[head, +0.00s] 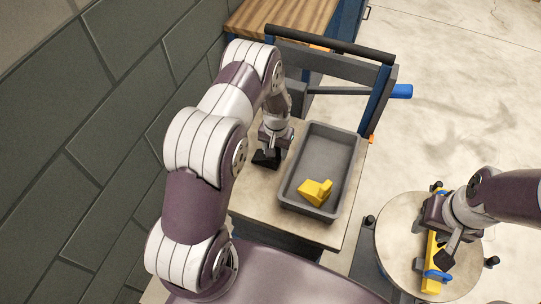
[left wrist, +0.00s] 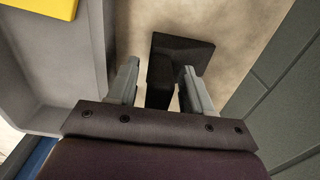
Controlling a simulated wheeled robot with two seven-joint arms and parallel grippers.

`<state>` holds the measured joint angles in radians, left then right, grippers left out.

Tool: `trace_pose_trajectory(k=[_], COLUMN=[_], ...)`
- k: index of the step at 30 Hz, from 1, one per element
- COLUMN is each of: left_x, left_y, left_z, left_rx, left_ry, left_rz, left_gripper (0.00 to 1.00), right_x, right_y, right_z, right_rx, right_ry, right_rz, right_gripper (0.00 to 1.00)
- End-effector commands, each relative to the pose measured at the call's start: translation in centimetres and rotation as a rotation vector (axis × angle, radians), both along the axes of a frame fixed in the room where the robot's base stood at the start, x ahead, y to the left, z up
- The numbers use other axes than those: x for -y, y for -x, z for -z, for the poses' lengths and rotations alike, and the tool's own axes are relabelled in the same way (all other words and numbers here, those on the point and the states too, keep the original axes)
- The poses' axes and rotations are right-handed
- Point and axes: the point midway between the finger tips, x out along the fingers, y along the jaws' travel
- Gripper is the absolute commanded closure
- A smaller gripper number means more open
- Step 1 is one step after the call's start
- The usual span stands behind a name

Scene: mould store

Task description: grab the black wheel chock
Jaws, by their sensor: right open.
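The black wheel chock (head: 266,159) rests on the pale tabletop, left of the grey tray. In the left wrist view the chock (left wrist: 182,52) shows a broad block and a narrower dark part that reaches back between the fingers. My left gripper (head: 270,149) is low over the chock, and its arm hides part of that area. In the left wrist view its fingers (left wrist: 161,68) are open, one on each side of the narrow part, with gaps visible. My right gripper (head: 443,250) is open above a round table, away from the chock.
The grey tray (head: 344,147) holds a yellow chock (head: 315,192) and stands close beside my left gripper. A dark block wall (head: 95,140) runs along the left. The round table (head: 400,224) bears a yellow bar with blue parts (head: 431,265).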

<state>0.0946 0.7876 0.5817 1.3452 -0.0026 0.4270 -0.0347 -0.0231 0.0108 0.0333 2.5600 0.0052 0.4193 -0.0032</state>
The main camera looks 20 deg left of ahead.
Motion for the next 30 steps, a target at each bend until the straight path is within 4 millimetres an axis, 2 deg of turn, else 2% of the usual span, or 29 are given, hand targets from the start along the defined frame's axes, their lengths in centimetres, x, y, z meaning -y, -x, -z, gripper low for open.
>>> trace_pose_trajectory(k=[1,4,14,17,22,30], left_x=[0.0,0.0,0.0,0.0,0.0,6.3], left_y=[0.0,0.0,0.0,-0.1,-0.1,-0.3], left_z=[0.0,0.0,-0.3,-1.1,-4.4,-7.8], left_rx=[0.0,0.0,0.001,0.004,0.004,0.003], left_ry=[0.0,0.0,0.0,0.0,0.001,0.001], left_rz=[0.0,0.0,0.0,0.0,0.001,0.005], left_gripper=[0.67,1.0,1.0,1.0,1.0,1.0], right_x=[0.0,0.0,0.0,0.0,0.0,0.0], right_y=[0.0,0.0,0.0,0.0,0.0,0.0], right_z=[0.0,0.0,0.0,0.0,-0.1,0.2], right_rx=[0.0,0.0,0.0,0.0,0.0,0.0], right_ry=[0.0,0.0,0.0,0.0,0.0,0.0], right_rz=[0.0,0.0,0.0,0.0,0.0,0.0], right_gripper=[0.57,0.57,0.57,0.57,0.57,0.57])
